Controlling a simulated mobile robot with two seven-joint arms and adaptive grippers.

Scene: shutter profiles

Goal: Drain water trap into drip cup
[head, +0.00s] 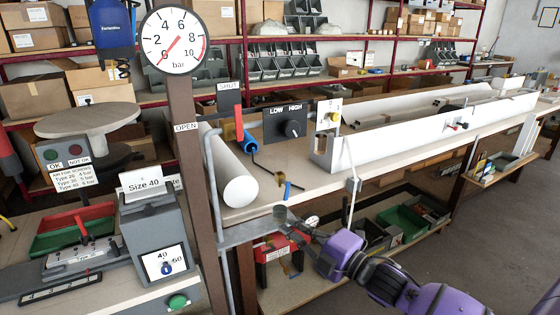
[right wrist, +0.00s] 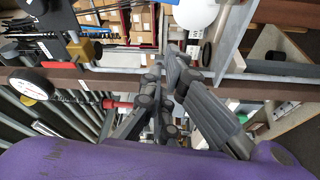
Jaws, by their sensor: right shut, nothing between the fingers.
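My right gripper (head: 281,213) is shut and empty at the front edge of the workbench, beside the grey bracket arm that runs from the brown post. Its closed fingers also show in the right wrist view (right wrist: 172,68). A small fitting with a blue lever (head: 288,190) hangs at the bench edge just above the gripper; I cannot tell whether it is the water trap. In the right wrist view a brass-coloured block (right wrist: 88,50) sits left of the fingers, apart from them. I cannot make out a drip cup for certain. My left gripper is not in view.
The brown post (head: 185,150) with a round gauge (head: 174,40) stands left of the gripper. A white roll (head: 238,185) lies on the bench above it. Below are a red box (head: 272,250) and green bins (head: 398,222). The floor at right is clear.

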